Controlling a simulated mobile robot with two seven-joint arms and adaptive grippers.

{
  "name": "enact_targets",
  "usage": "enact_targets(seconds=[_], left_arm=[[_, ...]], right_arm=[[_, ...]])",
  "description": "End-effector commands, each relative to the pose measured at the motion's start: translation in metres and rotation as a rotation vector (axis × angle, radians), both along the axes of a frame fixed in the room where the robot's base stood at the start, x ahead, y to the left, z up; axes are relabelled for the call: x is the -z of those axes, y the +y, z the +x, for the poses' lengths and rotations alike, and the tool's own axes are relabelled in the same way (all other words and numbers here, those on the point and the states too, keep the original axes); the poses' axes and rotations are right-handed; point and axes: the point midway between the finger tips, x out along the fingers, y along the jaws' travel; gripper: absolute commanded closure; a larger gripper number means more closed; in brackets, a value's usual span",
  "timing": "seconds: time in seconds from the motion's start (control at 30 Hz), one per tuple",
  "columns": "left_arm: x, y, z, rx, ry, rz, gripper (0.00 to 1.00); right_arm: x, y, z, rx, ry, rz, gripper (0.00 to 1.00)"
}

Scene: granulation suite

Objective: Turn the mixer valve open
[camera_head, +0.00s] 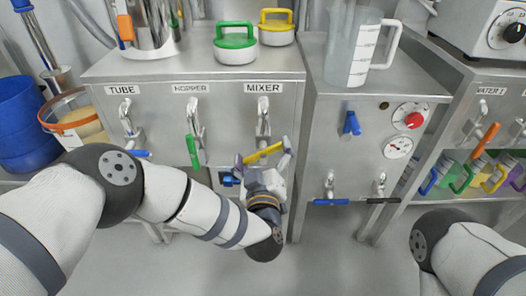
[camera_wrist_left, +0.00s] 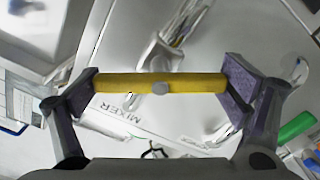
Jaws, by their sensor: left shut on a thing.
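The mixer valve (camera_head: 263,118) is a metal tap under the MIXER label on the steel front panel. Its yellow handle (camera_head: 262,153) lies crosswise, a little tilted, with its right end higher. My left gripper (camera_head: 264,161) is at the handle from below and in front. In the left wrist view the yellow handle (camera_wrist_left: 160,84) spans between the two finger pads, one at each end, so the gripper (camera_wrist_left: 162,88) is shut on it along its length. The MIXER label (camera_wrist_left: 122,121) shows upside down there. My right arm shows at lower right, but its gripper is outside the view.
To the left are the hopper valve with a green handle (camera_head: 193,151) and the tube valve with a blue handle (camera_head: 138,153). To the right are a blue-handled valve (camera_head: 331,201) and a black-handled valve (camera_head: 382,200). A clear measuring jug (camera_head: 352,50) stands above.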

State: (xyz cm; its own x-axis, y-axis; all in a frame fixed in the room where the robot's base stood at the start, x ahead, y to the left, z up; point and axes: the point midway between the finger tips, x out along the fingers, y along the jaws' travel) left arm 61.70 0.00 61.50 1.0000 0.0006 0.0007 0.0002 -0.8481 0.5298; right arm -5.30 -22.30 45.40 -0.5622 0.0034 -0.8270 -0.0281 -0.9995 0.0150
Motion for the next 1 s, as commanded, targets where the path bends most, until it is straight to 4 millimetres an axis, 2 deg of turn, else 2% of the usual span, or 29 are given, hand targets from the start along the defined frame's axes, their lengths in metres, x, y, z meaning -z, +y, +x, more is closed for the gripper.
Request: enact_targets(seconds=[0.6,1.0], left_arm=[[0.0023,-0.0003,-0.0010,0.001,0.004,-0.583,0.37],[0.0022,-0.0005,-0.0009,0.000,0.004,-0.884,0.37]], right_arm=[[-0.0002,0.0000,0.0000,0.000,0.000,0.000,0.00],[0.0030,0.0000,-0.0012,0.000,0.004,0.000,0.00]])
